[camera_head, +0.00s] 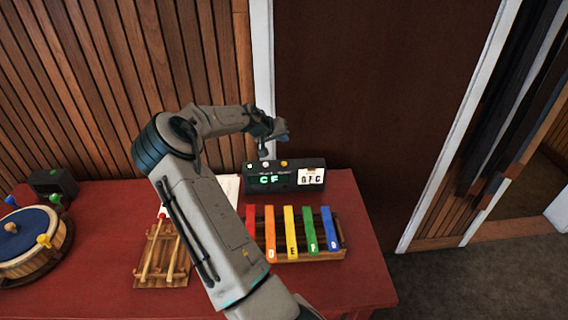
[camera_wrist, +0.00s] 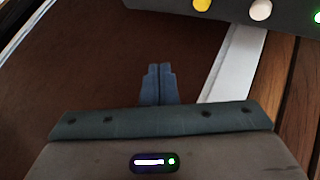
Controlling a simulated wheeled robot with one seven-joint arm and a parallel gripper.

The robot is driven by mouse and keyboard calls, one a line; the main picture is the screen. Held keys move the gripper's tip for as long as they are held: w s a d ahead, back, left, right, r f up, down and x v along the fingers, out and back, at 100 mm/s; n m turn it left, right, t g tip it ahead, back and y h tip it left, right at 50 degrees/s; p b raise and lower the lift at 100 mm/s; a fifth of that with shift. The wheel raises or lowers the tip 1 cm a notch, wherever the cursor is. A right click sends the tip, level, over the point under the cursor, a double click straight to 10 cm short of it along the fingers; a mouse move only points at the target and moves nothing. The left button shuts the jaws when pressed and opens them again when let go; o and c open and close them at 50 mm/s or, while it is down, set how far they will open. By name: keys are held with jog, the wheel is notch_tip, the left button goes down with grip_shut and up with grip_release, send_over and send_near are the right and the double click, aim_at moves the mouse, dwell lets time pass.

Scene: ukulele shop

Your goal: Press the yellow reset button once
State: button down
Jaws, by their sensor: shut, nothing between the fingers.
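The yellow reset button (camera_head: 284,163) sits on top of a dark box (camera_head: 257,183) with a green display reading "CF" and a white panel of letters. In the wrist view the yellow button (camera_wrist: 202,5) is cut by the top edge, right of my gripper's fingertips, with a white button (camera_wrist: 260,10) beside it. My gripper (camera_wrist: 157,72) is shut and empty, its fingers together. In the head view my gripper (camera_head: 266,152) is above and a little left of the box, partly hidden by my wrist; it appears apart from the yellow button.
A xylophone with coloured bars (camera_head: 291,232) stands in front of the box. A wooden rack with mallets (camera_head: 163,256) lies to its left. A round drum-like device (camera_head: 32,240) and a small dark box (camera_head: 53,184) are at the far left of the red table (camera_head: 352,275).

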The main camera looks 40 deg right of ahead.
aim_at(284, 163)
notch_tip(284, 163, down, 7)
jog(key=b, duration=0.3)
jog(key=shift+f, duration=0.15)
jog(key=shift+f+b, duration=0.3)
jog(key=shift+b, duration=0.2)
dwell(1.4)
jog(key=shift+f+b, duration=0.45)
jog(key=shift+b, duration=0.15)
jog(key=shift+f+b, duration=0.5)
dwell(0.6)
jog(key=shift+r, duration=0.95)
jog(key=shift+r+p, duration=0.15)
jog(key=shift+p, duration=0.15)
